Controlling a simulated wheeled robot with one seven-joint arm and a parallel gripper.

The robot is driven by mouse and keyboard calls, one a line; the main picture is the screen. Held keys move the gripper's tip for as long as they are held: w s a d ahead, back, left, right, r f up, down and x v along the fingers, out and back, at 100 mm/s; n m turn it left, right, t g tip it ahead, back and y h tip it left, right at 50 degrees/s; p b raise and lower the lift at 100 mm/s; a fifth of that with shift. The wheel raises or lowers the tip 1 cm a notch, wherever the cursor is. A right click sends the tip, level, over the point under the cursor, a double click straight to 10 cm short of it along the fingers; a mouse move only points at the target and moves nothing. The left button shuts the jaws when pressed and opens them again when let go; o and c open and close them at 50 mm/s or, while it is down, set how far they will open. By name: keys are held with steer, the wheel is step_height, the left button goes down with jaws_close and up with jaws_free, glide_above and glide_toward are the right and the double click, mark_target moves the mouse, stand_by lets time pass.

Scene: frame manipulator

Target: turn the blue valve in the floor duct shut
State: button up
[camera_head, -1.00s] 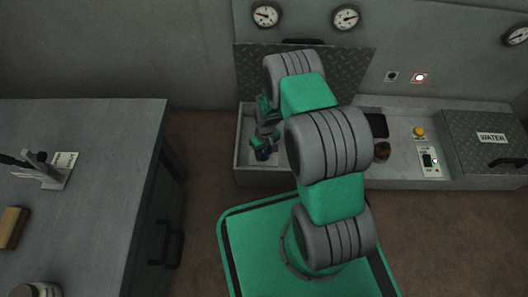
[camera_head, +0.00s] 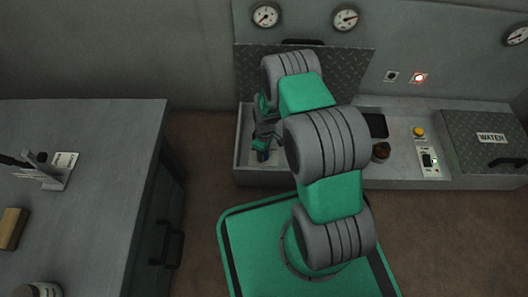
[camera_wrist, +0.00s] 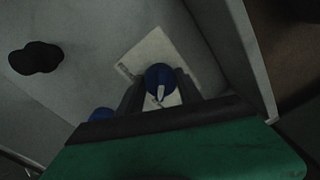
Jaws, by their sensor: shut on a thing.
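The blue valve (camera_wrist: 160,76) shows in the wrist view as a blue handle with a light mark, in front of a pale label plate. My gripper (camera_wrist: 160,98) is shut on it, with one dark finger on each side. In the head view my gripper (camera_head: 262,146) reaches down into the open floor duct (camera_head: 243,165), and the valve is mostly hidden there by the gripper and arm. Another blue part (camera_wrist: 101,115) shows at the lower left of the wrist view, partly covered by my gripper.
The duct's tread-plate lid (camera_head: 250,62) stands open against the wall. A WATER lid (camera_head: 490,140) is closed at the right. A yellow button (camera_head: 418,132) and a lit red lamp (camera_head: 418,78) show nearby. A grey workbench (camera_head: 90,190) stands at the left. A dark rounded thing (camera_wrist: 36,58) lies in the duct.

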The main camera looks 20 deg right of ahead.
steer(key=o, duration=1.4)
steer(key=shift+c, duration=0.2)
step_height(320, 180, up, 8)
steer(key=p, duration=0.3)
steer(key=shift+w+d+f+p, duration=0.1)
steer(key=shift+d+p, duration=0.05)
steer(key=shift+p, duration=0.25)
